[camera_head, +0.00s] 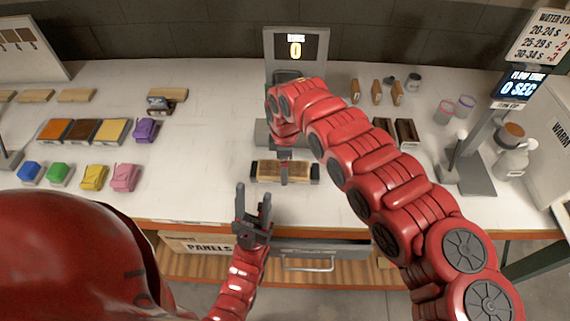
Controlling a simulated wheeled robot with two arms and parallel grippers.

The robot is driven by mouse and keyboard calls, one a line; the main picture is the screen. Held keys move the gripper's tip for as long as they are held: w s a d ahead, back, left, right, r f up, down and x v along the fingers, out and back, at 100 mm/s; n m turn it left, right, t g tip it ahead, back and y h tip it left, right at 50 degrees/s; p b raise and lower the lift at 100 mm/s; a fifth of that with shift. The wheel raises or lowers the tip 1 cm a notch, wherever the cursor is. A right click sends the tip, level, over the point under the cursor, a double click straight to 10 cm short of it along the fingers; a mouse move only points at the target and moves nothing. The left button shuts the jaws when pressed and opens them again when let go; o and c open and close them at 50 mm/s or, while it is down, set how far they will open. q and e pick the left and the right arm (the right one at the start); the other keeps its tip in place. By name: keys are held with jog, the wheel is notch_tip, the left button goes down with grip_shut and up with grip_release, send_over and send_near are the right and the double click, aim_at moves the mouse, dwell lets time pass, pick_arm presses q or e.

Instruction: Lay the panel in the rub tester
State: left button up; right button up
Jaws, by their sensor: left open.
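The rub tester (262,133) stands at the back middle of the table, with a display reading 0 above it. A light brown wooden panel (267,171) lies level in front of it, with dark blocks at both ends. My right arm reaches in from the right, and its gripper (285,168) is over the panel's middle. Its fingers are small and dark there, so whether they grip the panel is unclear. The arm hides much of the tester. My left gripper (253,205) is open and empty, fingers up, near the table's front edge, left of and nearer than the panel.
Coloured pads and blocks, such as a purple block (146,130), stand on the left. Several small bottles and brown pieces (377,92) stand behind my right arm. A grey stand (470,170) and a flask (510,155) are on the right. A panels box (198,246) is under the front edge.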

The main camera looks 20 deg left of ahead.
jog(key=shift+r, duration=0.25)
notch_tip(320, 180, up, 12)
jog(key=b, duration=0.4)
jog(key=shift+f, duration=0.25)
